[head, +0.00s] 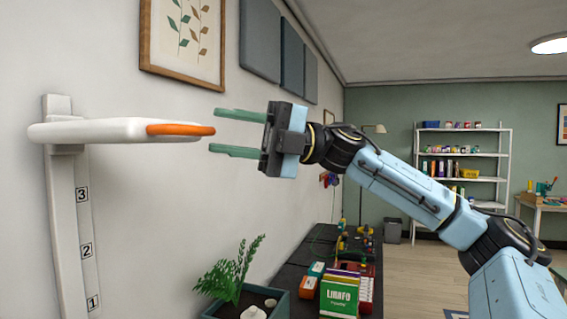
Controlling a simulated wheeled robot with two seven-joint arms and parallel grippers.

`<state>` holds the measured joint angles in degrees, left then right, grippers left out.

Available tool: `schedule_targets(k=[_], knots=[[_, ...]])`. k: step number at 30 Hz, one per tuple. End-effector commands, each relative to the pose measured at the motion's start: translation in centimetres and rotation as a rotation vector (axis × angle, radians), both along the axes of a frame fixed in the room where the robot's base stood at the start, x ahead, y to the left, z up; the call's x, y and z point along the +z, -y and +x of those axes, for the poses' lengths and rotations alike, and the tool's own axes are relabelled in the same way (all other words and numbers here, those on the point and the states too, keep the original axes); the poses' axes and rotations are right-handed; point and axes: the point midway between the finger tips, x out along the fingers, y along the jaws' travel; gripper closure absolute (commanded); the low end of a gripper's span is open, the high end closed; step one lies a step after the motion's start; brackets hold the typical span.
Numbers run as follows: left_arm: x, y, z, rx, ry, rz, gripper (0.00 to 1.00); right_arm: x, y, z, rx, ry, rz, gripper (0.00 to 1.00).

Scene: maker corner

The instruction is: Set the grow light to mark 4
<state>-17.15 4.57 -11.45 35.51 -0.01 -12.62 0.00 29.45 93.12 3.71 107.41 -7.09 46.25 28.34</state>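The grow light (95,131) is a flat white bar with an orange end (180,129). It sits near the top of a white upright rail (66,230) on the left wall, above the mark 3 label (82,195). Marks 2 (87,251) and 1 (93,301) are lower down; no mark 4 is visible. My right gripper (213,130) is open, with its two green fingers pointing left. One fingertip is above and one below the level of the orange tip, with gaps showing. My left gripper is out of view.
Below stand a planter with a fern (232,270), a green box (340,296) and several small items on a dark bench (290,262). A framed leaf picture (183,78) and grey panels (259,38) hang on the wall. A white shelf (462,180) stands far back.

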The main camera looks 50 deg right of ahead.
Motion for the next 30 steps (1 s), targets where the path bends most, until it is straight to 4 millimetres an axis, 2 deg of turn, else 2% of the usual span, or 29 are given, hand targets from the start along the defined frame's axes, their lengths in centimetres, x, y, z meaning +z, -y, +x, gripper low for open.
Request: schedule_targets(k=[1,3,12,18,30], knots=[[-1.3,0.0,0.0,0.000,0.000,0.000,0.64,-0.6,0.6,-0.3,-0.003,0.003,0.000,0.66],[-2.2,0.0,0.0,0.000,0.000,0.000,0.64,-0.6,1.5,-0.7,-0.003,0.005,0.001,0.66],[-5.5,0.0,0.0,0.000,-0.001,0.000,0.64,-1.0,5.4,-2.7,-0.004,0.003,0.003,0.66],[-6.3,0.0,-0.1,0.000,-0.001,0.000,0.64,-1.0,7.1,-3.6,-0.003,0.002,0.003,0.66],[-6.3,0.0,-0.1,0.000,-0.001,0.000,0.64,-0.9,7.4,-3.7,-0.001,0.000,0.001,0.66]])
